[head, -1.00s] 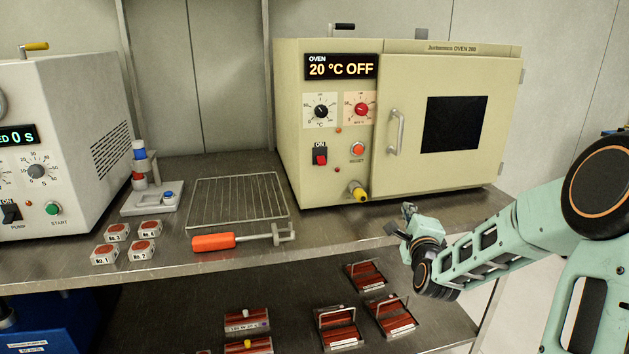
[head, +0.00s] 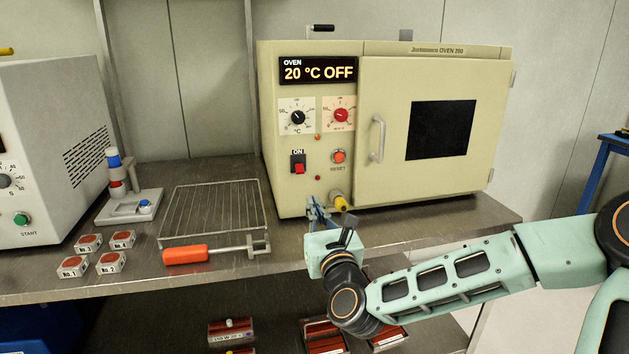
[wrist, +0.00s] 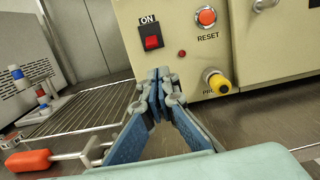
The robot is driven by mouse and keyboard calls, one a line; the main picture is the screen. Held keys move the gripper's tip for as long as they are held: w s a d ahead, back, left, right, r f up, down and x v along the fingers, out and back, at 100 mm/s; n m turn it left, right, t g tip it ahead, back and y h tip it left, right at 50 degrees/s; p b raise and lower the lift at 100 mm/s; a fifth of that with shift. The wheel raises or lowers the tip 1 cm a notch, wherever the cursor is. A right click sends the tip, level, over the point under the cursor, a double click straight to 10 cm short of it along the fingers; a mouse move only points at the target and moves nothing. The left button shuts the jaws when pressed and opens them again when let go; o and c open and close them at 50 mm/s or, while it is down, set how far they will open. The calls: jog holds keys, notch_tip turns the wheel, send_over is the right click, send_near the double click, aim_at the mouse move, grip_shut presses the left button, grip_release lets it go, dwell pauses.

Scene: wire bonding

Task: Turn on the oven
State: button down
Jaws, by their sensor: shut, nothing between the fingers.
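The cream oven (head: 228,60) is not what this point marks alone; its front panel stands on the steel shelf. Its closed door (head: 390,100) has a dark window and a handle on its left. The display (head: 318,70) reads "20 °C OFF". The red rocker switch (head: 298,168) sits under an "ON" label at the panel's lower left, and it also shows in the wrist view (wrist: 151,38). My gripper (head: 314,204) is shut and empty, in front of the oven's lower edge, below and slightly right of the switch. In the wrist view its blue fingers (wrist: 156,82) meet below the switch, apart from it.
A yellow-tipped fitting (head: 340,203) juts from the panel, close to the right of my gripper. A wire rack (head: 215,212) with an orange handle (head: 185,254) lies to the left. Several small numbered boxes (head: 110,262) lie farther left, near a grey machine (head: 50,130).

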aim_at(300, 169)
jog(key=shift+s+a+r, duration=0.15)
jog(key=shift+a, duration=0.05)
jog(key=b+x, duration=0.2)
jog(key=x, duration=0.8)
